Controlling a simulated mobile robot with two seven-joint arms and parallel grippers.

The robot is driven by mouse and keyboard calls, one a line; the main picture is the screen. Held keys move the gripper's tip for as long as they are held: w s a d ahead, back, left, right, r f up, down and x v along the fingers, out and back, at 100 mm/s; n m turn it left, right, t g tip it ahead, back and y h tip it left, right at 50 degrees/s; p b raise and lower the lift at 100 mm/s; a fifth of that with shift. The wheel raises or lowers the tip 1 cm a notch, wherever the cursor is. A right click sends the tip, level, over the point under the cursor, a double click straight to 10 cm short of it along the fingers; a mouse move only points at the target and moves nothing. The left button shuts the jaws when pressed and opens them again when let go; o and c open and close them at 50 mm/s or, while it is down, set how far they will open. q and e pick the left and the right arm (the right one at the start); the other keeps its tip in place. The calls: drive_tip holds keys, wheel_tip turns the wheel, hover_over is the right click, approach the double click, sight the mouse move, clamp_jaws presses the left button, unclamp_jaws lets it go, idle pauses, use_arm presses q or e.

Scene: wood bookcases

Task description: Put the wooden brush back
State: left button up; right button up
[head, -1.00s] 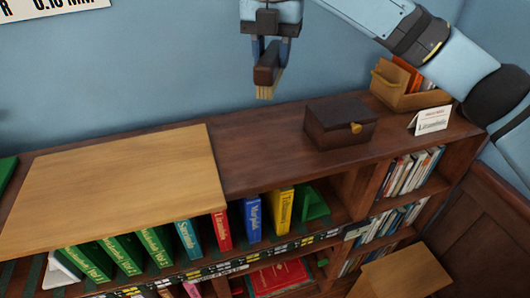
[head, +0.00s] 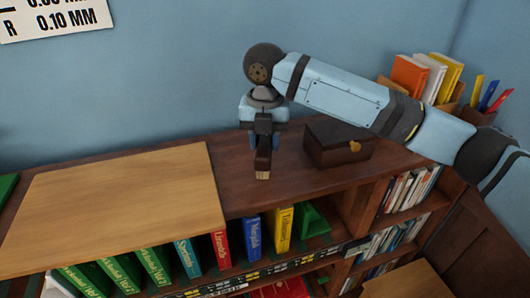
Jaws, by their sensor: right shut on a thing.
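The wooden brush (head: 263,158) has a dark brown body and pale bristles at its lower end. My right gripper (head: 263,140) is shut on it and points down, with the bristles low over the dark wooden top of the bookcase (head: 236,195). I cannot tell whether the bristles touch the top. The brush is left of a dark brown box (head: 334,143) with a gold clasp. My left gripper is not in view.
A pale wooden board (head: 115,200) covers the left part of the top. Books (head: 253,234) stand on the shelf below. A holder with books (head: 410,77) and a pen cup (head: 475,115) stand at the back right, partly behind my right arm.

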sight(265, 138)
wheel_tip(265, 138, down, 4)
drive_tip(key=shift+f, duration=0.1)
drive_tip(key=shift+p, duration=0.3)
drive_tip(key=o, duration=0.9)
drive_tip(key=shift+f, duration=0.1)
drive_tip(key=shift+r, duration=0.45)
wheel_tip(265, 138, up, 12)
drive_tip(key=shift+f+b, duration=0.25)
drive_tip(key=shift+b, duration=0.6)
